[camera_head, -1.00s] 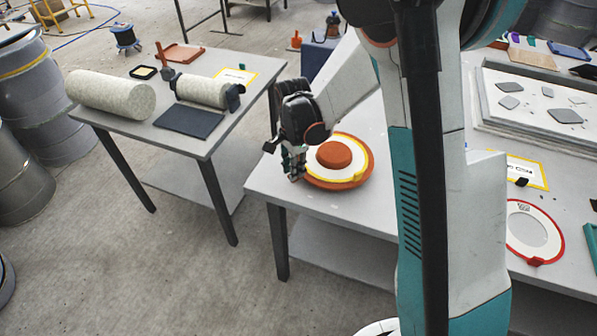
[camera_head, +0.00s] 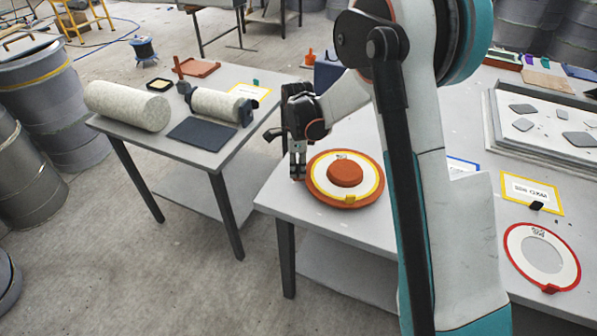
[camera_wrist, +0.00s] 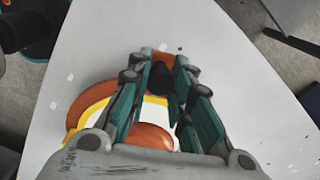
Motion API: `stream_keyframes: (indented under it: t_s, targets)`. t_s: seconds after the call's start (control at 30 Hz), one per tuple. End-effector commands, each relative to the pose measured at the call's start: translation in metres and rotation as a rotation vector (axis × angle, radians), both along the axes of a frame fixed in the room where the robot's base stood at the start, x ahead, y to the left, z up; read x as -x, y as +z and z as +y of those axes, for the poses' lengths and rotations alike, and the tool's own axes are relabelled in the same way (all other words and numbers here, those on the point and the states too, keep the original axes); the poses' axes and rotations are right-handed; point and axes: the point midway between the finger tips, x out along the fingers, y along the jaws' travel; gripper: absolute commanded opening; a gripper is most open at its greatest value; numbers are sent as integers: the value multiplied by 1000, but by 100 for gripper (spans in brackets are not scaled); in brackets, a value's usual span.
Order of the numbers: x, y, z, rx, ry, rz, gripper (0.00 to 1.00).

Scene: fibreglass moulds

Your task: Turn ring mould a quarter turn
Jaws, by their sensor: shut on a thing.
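The ring mould (camera_head: 319,186) lies flat on the grey table, an orange disc with a yellow-edged white ring and an orange dome in the middle. A yellow tab (camera_head: 350,199) shows at its front edge. My gripper (camera_head: 298,176) points down at the mould's left edge. In the wrist view my gripper (camera_wrist: 165,72) has its fingers on either side of a dark piece next to an orange part, and is shut on the mould's edge. The mould (camera_wrist: 85,105) also shows there left of the fingers, partly hidden by them and by the gripper body.
A red-edged white ring (camera_head: 512,262) and a yellow-framed card (camera_head: 533,194) lie on the right of the table (camera_head: 300,205). A tray with grey pieces (camera_head: 537,120) stands behind. A second table (camera_head: 180,150) with pale rolls (camera_head: 127,106) stands left, across a gap.

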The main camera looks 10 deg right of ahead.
Motion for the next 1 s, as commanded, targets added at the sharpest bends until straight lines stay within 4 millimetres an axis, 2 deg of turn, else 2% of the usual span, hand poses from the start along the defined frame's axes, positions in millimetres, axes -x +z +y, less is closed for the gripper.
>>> stream_keyframes:
  t_s: [0.6,1.0]
  targets:
    - [-43,0,-16,0,-306,0,0]
    - [-60,0,-27,0,-446,0,0]
